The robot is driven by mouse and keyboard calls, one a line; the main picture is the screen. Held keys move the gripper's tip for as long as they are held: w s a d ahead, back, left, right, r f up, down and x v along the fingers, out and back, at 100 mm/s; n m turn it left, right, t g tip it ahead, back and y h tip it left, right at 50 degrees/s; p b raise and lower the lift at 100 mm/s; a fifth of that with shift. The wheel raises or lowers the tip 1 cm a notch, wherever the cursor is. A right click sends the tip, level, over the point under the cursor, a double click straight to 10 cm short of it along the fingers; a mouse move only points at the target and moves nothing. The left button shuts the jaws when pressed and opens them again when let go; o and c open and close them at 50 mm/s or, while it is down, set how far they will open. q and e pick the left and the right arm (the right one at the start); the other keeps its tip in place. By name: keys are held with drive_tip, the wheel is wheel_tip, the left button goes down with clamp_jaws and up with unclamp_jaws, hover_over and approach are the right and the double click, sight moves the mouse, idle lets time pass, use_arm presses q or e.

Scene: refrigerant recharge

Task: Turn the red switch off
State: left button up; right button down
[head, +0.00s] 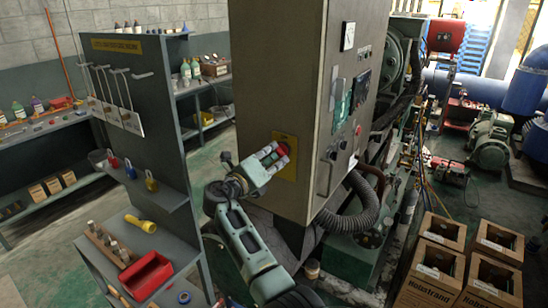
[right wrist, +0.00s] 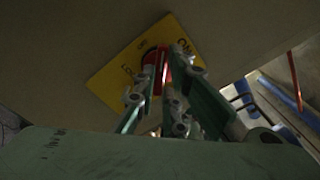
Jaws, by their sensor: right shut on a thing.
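The red switch (head: 283,149) sits on a yellow plate (head: 291,172) on the side of the tall grey-beige cabinet. In the right wrist view the red switch (right wrist: 149,58) shows at the centre of the yellow plate (right wrist: 107,84), partly hidden by the fingers. The plate carries dark lettering, with "ON" on its upper right. My right gripper (head: 279,155) reaches up to the plate and is shut on the switch; its fingers (right wrist: 163,60) stand on either side of the red handle. My left gripper is not in view.
The cabinet (head: 275,75) has gauges and buttons on its right face, with a thick hose (head: 352,212) below. A grey shelf unit (head: 150,110) with padlocks and a red bin (head: 146,275) stands at left. Cardboard boxes (head: 432,275) stand at lower right.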

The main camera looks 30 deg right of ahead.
drive_tip(key=n, duration=0.3)
drive_tip(key=shift+w+r, duration=0.1)
drive_tip(key=shift+r, duration=0.25)
drive_tip(key=shift+r+n, duration=0.2)
drive_tip(key=shift+n, duration=0.1)
drive_tip(key=shift+f+n, duration=0.2)
drive_tip(key=shift+n, duration=0.1)
